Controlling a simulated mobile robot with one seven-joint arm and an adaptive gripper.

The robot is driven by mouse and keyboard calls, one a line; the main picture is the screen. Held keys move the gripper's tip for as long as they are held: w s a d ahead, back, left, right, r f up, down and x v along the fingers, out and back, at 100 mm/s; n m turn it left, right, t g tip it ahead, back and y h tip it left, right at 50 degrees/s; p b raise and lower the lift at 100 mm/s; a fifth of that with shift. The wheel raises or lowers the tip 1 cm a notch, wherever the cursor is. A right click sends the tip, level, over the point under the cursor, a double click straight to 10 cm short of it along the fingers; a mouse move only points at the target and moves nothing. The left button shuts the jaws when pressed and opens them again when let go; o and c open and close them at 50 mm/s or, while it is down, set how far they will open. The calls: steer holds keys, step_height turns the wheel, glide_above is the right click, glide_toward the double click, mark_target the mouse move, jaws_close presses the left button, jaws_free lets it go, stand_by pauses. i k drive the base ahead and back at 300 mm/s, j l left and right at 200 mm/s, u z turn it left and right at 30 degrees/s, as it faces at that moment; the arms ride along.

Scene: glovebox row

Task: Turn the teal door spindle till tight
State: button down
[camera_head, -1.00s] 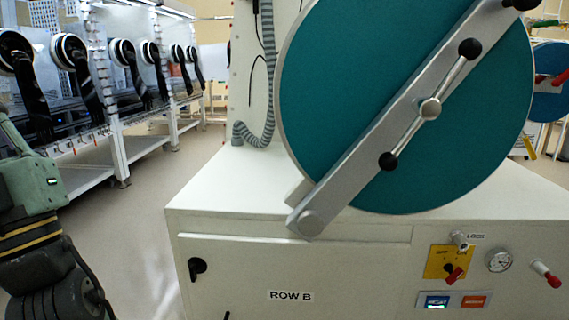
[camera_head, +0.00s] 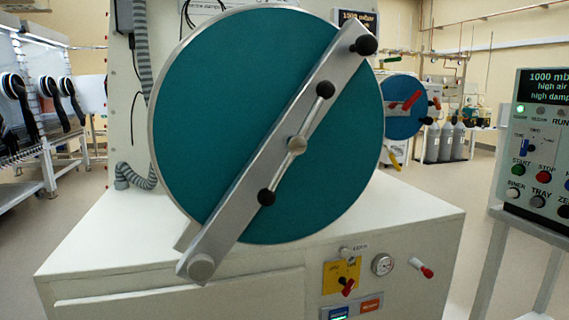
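The teal round door (camera_head: 225,110) stands upright on the front of a white cabinet. A grey metal bar (camera_head: 235,205) crosses it diagonally, from lower left to upper right. The spindle (camera_head: 297,144) sits at the middle of the bar. Its thin cross handle has a black knob at the upper end (camera_head: 325,90) and another at the lower end (camera_head: 266,197). A further black knob (camera_head: 364,44) is at the bar's top end. My gripper is not in view.
The white cabinet (camera_head: 120,235) carries a yellow switch plate (camera_head: 341,275), a gauge (camera_head: 383,264) and a red-tipped lever (camera_head: 421,268). A control box (camera_head: 541,150) on a stand is at right. Open floor shows at left.

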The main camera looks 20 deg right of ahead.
mark_target(296, 144)
steer(key=j+z, duration=0.2)
steer(key=z, duration=0.2)
steer(key=k+j+z, duration=0.1)
steer(key=z, duration=0.25)
steer(key=k, duration=0.05)
